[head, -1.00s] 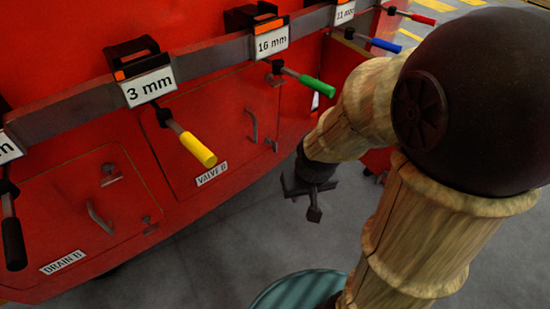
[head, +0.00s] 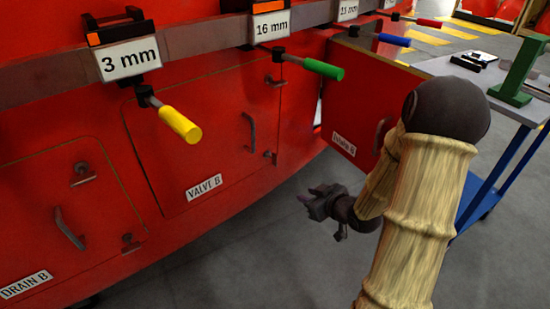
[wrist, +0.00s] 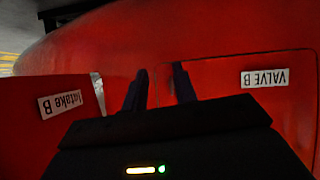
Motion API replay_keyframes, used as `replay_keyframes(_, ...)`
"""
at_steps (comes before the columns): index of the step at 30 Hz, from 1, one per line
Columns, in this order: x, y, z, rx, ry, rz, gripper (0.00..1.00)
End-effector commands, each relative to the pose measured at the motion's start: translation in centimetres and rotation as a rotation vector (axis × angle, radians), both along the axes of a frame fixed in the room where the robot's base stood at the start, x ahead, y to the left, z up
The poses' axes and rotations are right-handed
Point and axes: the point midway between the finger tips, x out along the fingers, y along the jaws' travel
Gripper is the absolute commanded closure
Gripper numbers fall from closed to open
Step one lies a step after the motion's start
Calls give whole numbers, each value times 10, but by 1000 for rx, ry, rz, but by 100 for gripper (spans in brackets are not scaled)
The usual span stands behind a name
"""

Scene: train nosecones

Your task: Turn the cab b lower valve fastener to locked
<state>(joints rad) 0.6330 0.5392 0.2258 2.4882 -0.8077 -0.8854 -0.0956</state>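The red VALVE B door (head: 190,130) is in the middle of the head view, flush with the red wall. Its lower fastener (head: 269,155) is a small dark piece at the door's lower right edge; its exact turn is too small to tell. An upper fastener (head: 275,82) sits above it. My gripper (head: 308,195) is below and right of the lower fastener, apart from it, fingers towards the wall. In the wrist view my gripper (wrist: 161,75) shows two dark fingers with a gap, nothing between them. That view is upside down, and I cannot make out the fastener there.
The Intake B door (head: 355,130) stands out from the wall at right, close to my arm. Coloured tool handles, such as the green one (head: 323,69), hang from the rail above. A blue cart (head: 490,180) stands at right. Grey floor below is free.

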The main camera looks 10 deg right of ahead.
Motion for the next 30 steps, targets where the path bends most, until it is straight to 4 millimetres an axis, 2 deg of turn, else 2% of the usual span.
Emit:
replay_keyframes(6,-3,-9,22,213,-285,84,72)
replay_keyframes(10,-9,-13,36,290,-397,106,72)
replay_keyframes(23,-9,-13,41,310,-428,114,72)
replay_keyframes(30,9,-2,40,310,-426,117,72)
